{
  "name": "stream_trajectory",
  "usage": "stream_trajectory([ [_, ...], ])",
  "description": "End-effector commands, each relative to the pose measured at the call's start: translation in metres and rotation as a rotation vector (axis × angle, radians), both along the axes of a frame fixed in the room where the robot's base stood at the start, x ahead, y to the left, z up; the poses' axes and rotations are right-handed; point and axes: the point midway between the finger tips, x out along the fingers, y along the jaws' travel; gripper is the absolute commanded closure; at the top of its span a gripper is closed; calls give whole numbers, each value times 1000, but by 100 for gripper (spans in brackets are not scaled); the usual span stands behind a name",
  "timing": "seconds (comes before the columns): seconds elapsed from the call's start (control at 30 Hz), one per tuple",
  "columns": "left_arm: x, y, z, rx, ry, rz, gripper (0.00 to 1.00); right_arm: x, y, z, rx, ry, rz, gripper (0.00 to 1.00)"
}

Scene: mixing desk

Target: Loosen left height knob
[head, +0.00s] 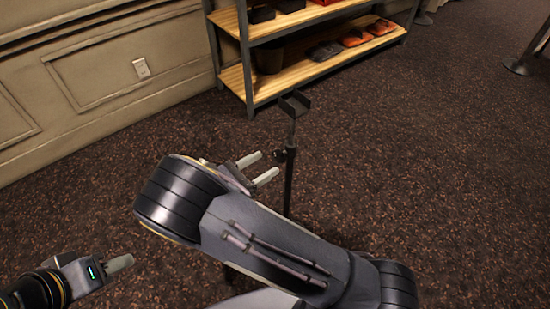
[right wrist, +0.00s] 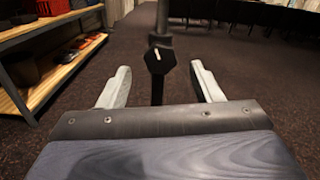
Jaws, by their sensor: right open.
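A thin dark stand (head: 289,180) rises from the carpet, with a bracket-like top (head: 294,104). A small black height knob (head: 279,156) sits on the side of its pole. In the right wrist view, the knob (right wrist: 160,60) is a black faceted shape with a pale mark, in front of the pole. My right gripper (head: 267,165) is open and empty, its fingers pointing at the knob. The knob shows between and beyond the fingertips, apart from both. My left gripper (head: 120,263) is at the lower left, far from the stand; its jaw opening is unclear.
A metal shelf unit with wooden boards (head: 325,72) stands behind the stand, holding a dark bin (head: 269,58) and orange-and-black items (head: 354,38). A panelled wall (head: 110,70) is at the left.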

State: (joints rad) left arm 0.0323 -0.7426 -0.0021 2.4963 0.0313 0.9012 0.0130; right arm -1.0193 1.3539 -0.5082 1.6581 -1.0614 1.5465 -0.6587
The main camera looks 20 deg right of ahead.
Motion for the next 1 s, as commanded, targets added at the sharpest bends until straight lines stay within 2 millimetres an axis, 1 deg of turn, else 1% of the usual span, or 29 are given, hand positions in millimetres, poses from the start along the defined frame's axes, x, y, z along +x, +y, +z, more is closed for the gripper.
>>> stream_trajectory([
  [0.03, 0, 0, -1, 0, 0, 0, 64, 3, -9, 0, 1, 0, -2, 41],
  [0.1, 0, 0, -1, 0, 0, 0, 64, 6, -20, 0, 1, 1, -4, 41],
  [0.3, 0, 0, -2, 0, 0, 0, 64, 13, -38, 0, 3, 1, -2, 41],
  [0.6, 0, 0, -2, 0, 0, 0, 64, 15, -42, 0, 3, 0, -1, 41],
  [0.63, 0, 0, -2, 0, 0, 0, 64, 15, -42, 0, 3, 0, -1, 42],
  [0.9, 0, 0, -2, 0, 0, 0, 64, 15, -41, 0, 4, 0, -2, 78],
  [0.97, 0, 0, -2, 0, 0, 0, 64, 15, -41, 0, 4, 0, -2, 85],
  [1.0, 0, 0, -2, 0, 0, 0, 64, 15, -41, 0, 4, 0, -2, 86],
])
